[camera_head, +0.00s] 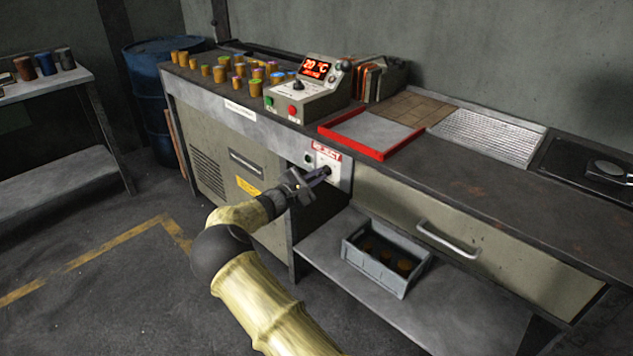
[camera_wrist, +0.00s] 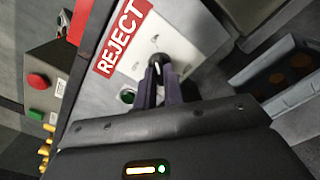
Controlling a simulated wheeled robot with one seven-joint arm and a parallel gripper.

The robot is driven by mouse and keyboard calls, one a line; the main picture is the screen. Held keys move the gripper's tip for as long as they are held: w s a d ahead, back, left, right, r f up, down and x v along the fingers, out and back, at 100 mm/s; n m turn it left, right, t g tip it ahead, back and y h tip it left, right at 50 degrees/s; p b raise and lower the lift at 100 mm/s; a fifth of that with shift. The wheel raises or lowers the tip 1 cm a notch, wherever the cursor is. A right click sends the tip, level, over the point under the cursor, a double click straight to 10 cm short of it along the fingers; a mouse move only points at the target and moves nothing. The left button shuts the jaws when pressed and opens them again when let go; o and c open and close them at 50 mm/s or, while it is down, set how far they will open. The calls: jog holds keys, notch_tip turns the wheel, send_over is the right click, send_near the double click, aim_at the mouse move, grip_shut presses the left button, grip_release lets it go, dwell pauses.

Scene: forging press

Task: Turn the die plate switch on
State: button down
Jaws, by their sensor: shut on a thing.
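A pale switch panel (camera_head: 331,158) with a red REJECT label is set in the bench front. It fills the middle of the wrist view (camera_wrist: 185,45). A black rotary knob (camera_wrist: 158,62) sits on it, with small, hard-to-read markings around it. My gripper (camera_head: 324,173) is at the panel; in the wrist view its two fingers (camera_wrist: 162,80) are closed on the knob from either side, hiding part of it. A small round green-tinted lamp (camera_wrist: 127,97) is beside the knob. A label naming a die plate switch cannot be read.
A control box (camera_head: 325,100) with a lit red display, black knob, green button and red button stands on the bench. Several small cylinders stand left of it. A red-edged tray (camera_head: 352,144) lies to its right. A grey crate (camera_head: 375,278) sits on the lower shelf near my gripper.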

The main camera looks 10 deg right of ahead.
jog(key=shift+a+m, duration=0.15)
jog(key=shift+m, duration=0.35)
jog(key=c, duration=1.5)
grip_release()
jog(key=p+v, duration=0.1)
jog(key=v, duration=1.6)
jog(key=shift+p, duration=0.4)
jog(key=shift+s, duration=0.1)
